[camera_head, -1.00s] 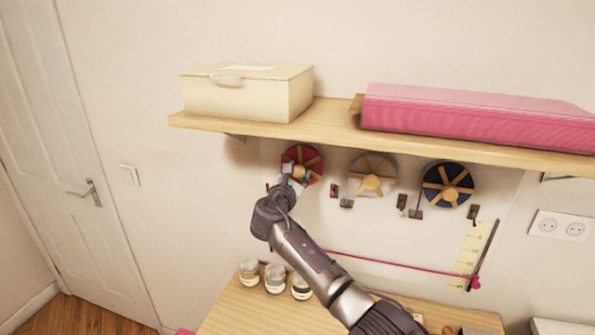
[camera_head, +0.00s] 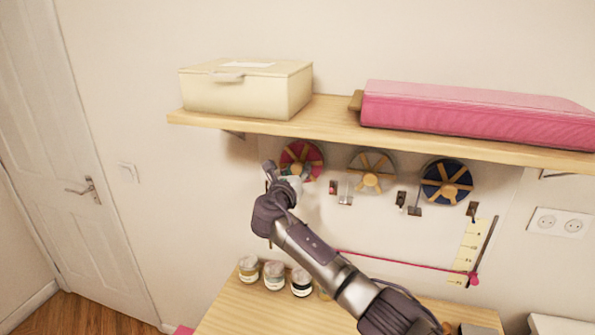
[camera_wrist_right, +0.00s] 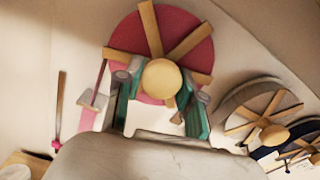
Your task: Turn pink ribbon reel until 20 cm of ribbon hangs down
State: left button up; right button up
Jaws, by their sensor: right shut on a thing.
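The pink ribbon reel (camera_head: 303,158) is mounted on the wall below the shelf, with light wooden spokes. In the right wrist view the pink reel (camera_wrist_right: 185,45) fills the upper middle, with its round wooden knob (camera_wrist_right: 161,79) in front. My right gripper (camera_head: 284,177) is at the reel and hides its lower left part. The wrist view shows its fingers (camera_wrist_right: 160,90) on either side of the knob, shut on it. My left gripper is out of view.
A grey reel (camera_head: 372,162) and a dark blue reel (camera_head: 447,172) hang to the right, with small brackets between. Jars (camera_head: 275,276) stand on the table below.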

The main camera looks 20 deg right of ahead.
dwell(0.4)
jog(key=o, duration=1.1)
jog(key=shift+o, duration=0.2)
jog(key=v, duration=1.2)
jog(key=shift+w, duration=0.1)
